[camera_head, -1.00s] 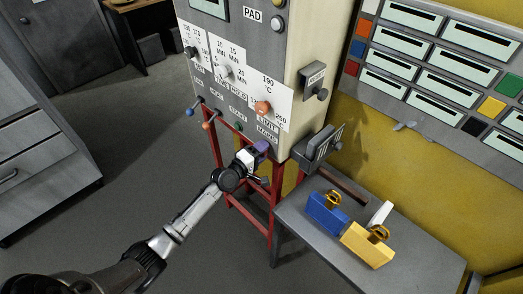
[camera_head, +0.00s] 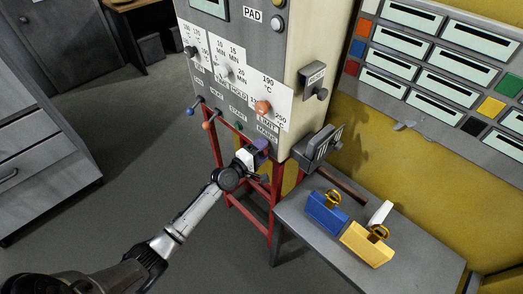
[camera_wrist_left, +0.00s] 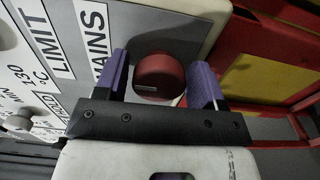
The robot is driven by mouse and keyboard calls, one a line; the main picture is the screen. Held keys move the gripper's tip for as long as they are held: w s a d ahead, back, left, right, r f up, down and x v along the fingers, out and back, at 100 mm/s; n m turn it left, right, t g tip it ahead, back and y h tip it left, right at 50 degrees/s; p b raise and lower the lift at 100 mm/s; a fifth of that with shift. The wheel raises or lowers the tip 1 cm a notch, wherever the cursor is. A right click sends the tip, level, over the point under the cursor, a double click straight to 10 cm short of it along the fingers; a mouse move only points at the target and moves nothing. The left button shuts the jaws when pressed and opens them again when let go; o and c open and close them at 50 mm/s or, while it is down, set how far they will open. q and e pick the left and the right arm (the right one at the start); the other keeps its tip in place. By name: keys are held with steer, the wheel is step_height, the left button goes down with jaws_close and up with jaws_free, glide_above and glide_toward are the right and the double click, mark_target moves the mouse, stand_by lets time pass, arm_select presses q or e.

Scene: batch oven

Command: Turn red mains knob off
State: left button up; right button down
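The red mains knob (camera_wrist_left: 160,76) is a round dark-red knob below the MAINS label (camera_wrist_left: 95,28) on the oven panel. In the left wrist view it sits between the two purple fingers of my left gripper (camera_wrist_left: 160,82), which stand apart on either side of it. A gap shows on the left side; on the right the finger is close, and I cannot tell whether it touches. In the head view my left gripper (camera_head: 256,152) is at the panel's lower right corner and hides the knob. My right gripper is not in view.
The oven cabinet (camera_head: 300,60) stands on a red frame (camera_head: 250,208). An orange limit knob (camera_head: 263,107) and small levers (camera_head: 207,125) are on the panel. At right, a grey table (camera_head: 330,245) holds blue (camera_head: 326,213) and yellow (camera_head: 366,244) padlock-like blocks. Open floor lies left.

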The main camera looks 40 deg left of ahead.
arm_select(q)
steer(key=shift+o, duration=0.9)
steer(key=shift+s, duration=0.15)
steer(key=s+a, duration=0.1)
steer(key=s, duration=1.2)
steer(key=shift+s+a+b, duration=0.2)
steer(key=shift+b, duration=0.15)
